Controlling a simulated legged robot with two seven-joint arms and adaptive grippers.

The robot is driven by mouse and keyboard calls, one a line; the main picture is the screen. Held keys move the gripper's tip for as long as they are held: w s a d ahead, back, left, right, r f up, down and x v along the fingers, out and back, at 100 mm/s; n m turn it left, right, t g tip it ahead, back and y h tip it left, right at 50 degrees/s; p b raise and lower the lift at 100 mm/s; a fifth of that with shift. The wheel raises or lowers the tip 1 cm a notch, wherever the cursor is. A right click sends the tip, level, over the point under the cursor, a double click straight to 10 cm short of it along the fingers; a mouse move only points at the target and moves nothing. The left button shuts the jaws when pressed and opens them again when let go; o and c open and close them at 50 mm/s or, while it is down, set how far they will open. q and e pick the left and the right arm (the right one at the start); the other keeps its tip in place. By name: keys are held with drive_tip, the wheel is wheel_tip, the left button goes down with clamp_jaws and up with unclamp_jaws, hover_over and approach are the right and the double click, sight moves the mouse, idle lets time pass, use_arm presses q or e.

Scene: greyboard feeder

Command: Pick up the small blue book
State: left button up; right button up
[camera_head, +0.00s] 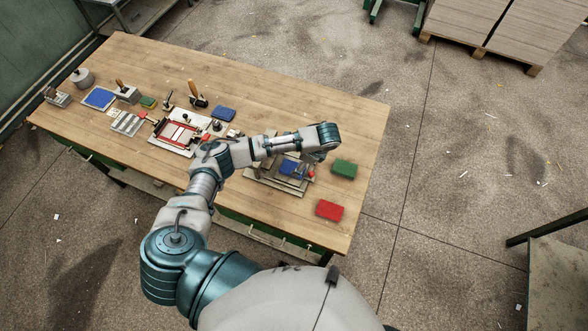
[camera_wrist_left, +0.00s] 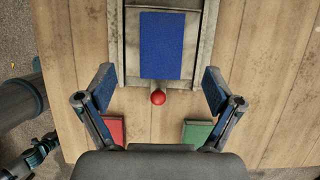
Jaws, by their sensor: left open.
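The small blue book (camera_head: 290,167) lies flat on a grey metal feeder plate (camera_head: 279,183) near the right end of the workbench. In the left wrist view the blue book (camera_wrist_left: 161,45) is straight ahead, between the plate's side rails, with a red ball knob (camera_wrist_left: 158,97) on the near side. My left gripper (camera_wrist_left: 159,82) is open and empty; its two blue-padded fingers are spread wide, apart from the book. In the head view my left wrist (camera_head: 322,138) is over the bench beside the feeder and hides part of it.
A green block (camera_head: 344,169) and a red block (camera_head: 330,210) lie right of the feeder. Another blue block (camera_head: 223,114), a red-framed fixture (camera_head: 178,134) and several tools occupy the bench's left half. The far right bench top is clear.

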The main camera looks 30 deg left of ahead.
sight(293, 168)
use_arm(q)
drive_tip(key=shift+x, duration=0.8)
drive_tip(key=x, duration=0.5)
drive_tip(key=shift+w+d+f, duration=0.1)
drive_tip(key=shift+d, duration=0.1)
drive_tip(key=shift+a+p, duration=0.15)
drive_tip(key=shift+p, duration=0.2)
drive_tip(key=shift+f, duration=0.25)
drive_tip(key=c, duration=1.3)
